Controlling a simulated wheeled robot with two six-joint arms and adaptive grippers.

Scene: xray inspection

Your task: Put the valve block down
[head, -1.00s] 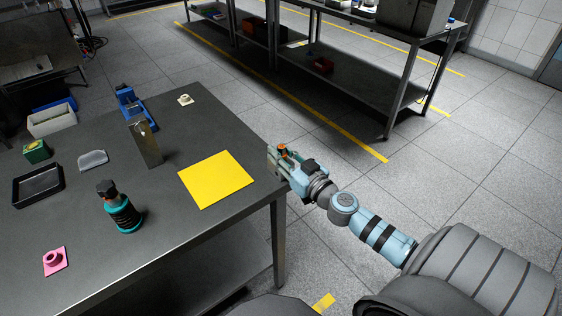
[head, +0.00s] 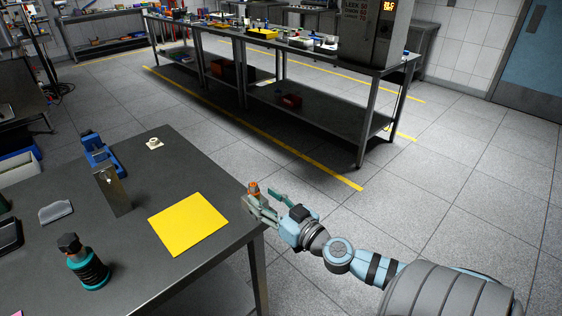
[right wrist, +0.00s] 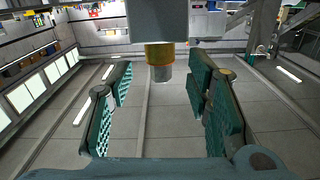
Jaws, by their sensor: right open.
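The valve block is seen as a small grey piece with an orange part on top (head: 254,188), at the table's right corner in the head view. In the right wrist view a grey block (right wrist: 158,18) with a brass collar is at the top centre, between and just past the fingertips. My right gripper (head: 268,203) is open around or just short of it, fingers spread on both sides. It also shows in the right wrist view (right wrist: 160,80). I cannot tell whether the block touches the table. My left gripper is not in view.
The dark table (head: 135,240) holds a yellow mat (head: 188,223), a metal upright block (head: 112,190), a blue tool (head: 100,155), a black and teal bottle (head: 87,265) and a small white part (head: 154,143). A long workbench (head: 310,95) stands behind, across clear floor.

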